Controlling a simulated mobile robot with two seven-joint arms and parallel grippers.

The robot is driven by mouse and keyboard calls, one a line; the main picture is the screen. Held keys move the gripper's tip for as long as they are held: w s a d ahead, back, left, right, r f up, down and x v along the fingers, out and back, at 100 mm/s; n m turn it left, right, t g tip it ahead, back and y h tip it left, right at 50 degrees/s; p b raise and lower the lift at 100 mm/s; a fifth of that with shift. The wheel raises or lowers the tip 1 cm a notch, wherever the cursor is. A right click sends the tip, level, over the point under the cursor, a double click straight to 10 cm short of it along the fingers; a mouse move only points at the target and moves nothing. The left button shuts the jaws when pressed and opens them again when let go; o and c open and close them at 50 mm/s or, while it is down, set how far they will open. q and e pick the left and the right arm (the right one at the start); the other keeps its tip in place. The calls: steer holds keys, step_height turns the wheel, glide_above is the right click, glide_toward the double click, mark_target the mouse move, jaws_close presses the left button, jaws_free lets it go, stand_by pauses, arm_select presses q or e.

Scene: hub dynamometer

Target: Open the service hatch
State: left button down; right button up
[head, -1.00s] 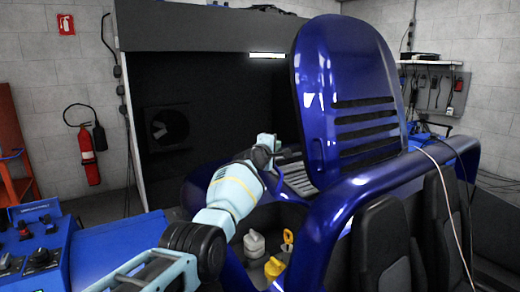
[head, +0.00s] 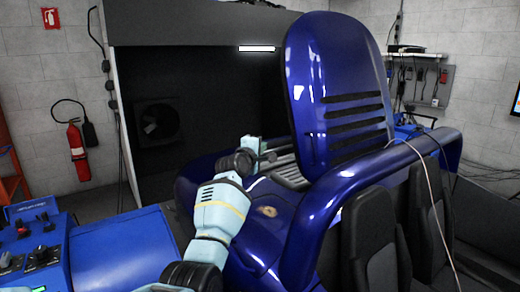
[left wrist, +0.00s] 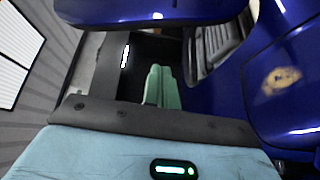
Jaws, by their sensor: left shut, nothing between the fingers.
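A blue panel with a gold badge (head: 267,212) lies down over the vehicle's side, beside my left forearm; no opening shows there. Its badge also shows at the right of the left wrist view (left wrist: 283,80). A tall blue cover with dark slots (head: 338,95) stands raised behind it. I cannot tell from its look which of the two is named the service hatch. My left gripper (head: 258,148) is shut and empty, just left of the raised cover's lower part. Its green fingers are together in the left wrist view (left wrist: 158,86). My right gripper is out of view.
Black seats (head: 385,235) and a blue roll bar (head: 400,165) with a cable across it are at the right. A blue control console (head: 40,245) is at the left. A dark booth (head: 190,90) stands behind. A red extinguisher (head: 77,150) hangs on the wall.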

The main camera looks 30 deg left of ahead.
arm_select(q)
steer(key=shift+s, duration=0.3)
